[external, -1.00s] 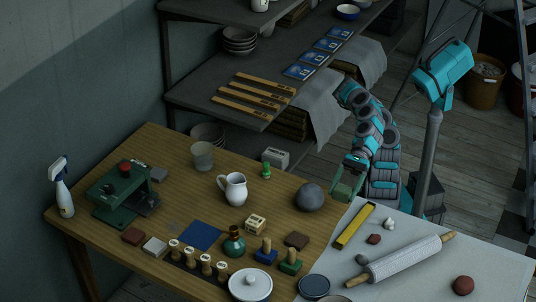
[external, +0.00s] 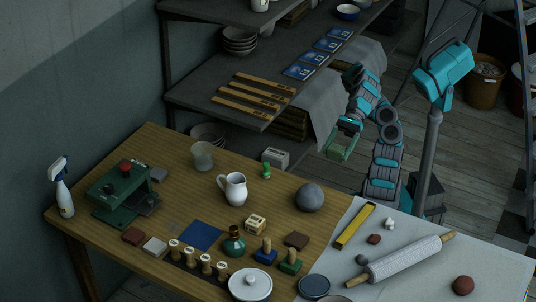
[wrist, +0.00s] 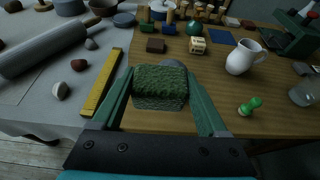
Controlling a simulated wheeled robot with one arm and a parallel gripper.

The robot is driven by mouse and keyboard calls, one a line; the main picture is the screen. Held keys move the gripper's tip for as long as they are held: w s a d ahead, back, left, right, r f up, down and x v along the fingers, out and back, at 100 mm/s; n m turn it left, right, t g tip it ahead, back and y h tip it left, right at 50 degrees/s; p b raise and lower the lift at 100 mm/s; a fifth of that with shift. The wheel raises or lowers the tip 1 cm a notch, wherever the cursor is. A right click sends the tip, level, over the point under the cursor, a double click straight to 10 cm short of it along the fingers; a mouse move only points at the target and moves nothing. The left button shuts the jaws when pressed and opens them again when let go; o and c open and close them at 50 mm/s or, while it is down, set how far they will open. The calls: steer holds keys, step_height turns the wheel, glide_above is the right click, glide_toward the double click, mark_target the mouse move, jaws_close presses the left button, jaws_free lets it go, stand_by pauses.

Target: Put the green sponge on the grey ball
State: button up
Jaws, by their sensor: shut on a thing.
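My gripper (external: 341,149) is raised beyond the far edge of the table, up and to the right of the grey ball in the external view. In the wrist view my gripper (wrist: 160,88) is shut on the dark green sponge (wrist: 160,80), which sits between the two green fingers. The sponge is hard to make out in the external view. The grey ball (external: 309,198) rests on the wooden table near its far right edge, with nothing on it. In the wrist view the sponge hides most of the grey ball (wrist: 173,63).
Shelves (external: 220,95) stand behind.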

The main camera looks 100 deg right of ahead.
mark_target(328, 147)
steer(key=w+a, duration=0.2)
steer(key=w, duration=0.1)
steer(key=w+a+b, duration=0.1)
steer(key=w+a, duration=0.1)
steer(key=w, duration=0.2)
steer(key=w+a+f, duration=0.1)
steer(key=w+a, duration=0.1)
steer(key=w, duration=0.1)
steer(key=shift+w+f, duration=0.1)
steer(key=shift+w, duration=0.15)
steer(key=shift+f+b, duration=0.85)
steer(key=shift+f, duration=0.85)
steer(key=shift+f, duration=0.1)
steer(key=o, duration=1.2)
steer(key=shift+r, duration=0.2)
steer(key=shift+p+v, duration=1.15)
steer(key=shift+v, duration=4.85)
